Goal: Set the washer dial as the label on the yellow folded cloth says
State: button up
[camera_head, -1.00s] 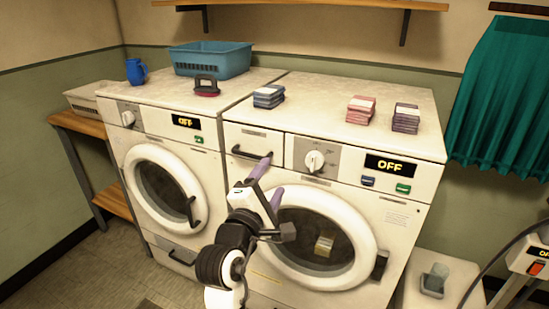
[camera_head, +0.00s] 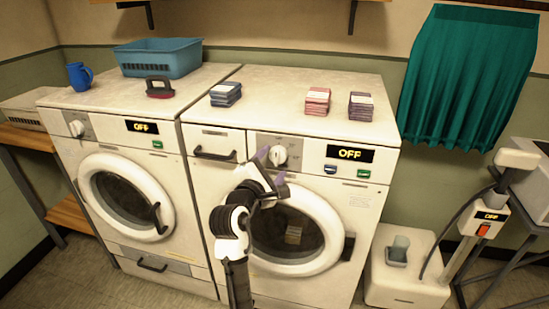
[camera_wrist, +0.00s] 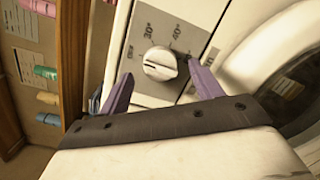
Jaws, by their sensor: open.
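The right washer (camera_head: 360,200) has a white round dial (camera_head: 280,155) on a grey panel left of its OFF display. The wrist view shows the dial (camera_wrist: 160,63) close up, with marks including 30° and 40° around it; I cannot tell its exact setting. My gripper (camera_head: 271,167) is open in front of the dial. In the wrist view its purple fingers (camera_wrist: 162,88) stand apart, on either side of and below the dial; contact is not seen. A small yellowish folded thing (camera_head: 293,235) shows through the right washer's door glass; its label is unreadable.
The left washer (camera_head: 70,170) also has a dial (camera_head: 77,128) and an OFF display. Folded stacks (camera_head: 225,94) in blue, pink (camera_head: 318,101) and purple (camera_head: 361,106) lie on top, with a blue basket (camera_head: 158,58) further left. A drawer handle (camera_head: 214,154) juts out left of the dial.

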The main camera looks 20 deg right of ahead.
aim_at(278, 156)
jog(key=shift+x, duration=1.2)
jog(key=c, duration=1)
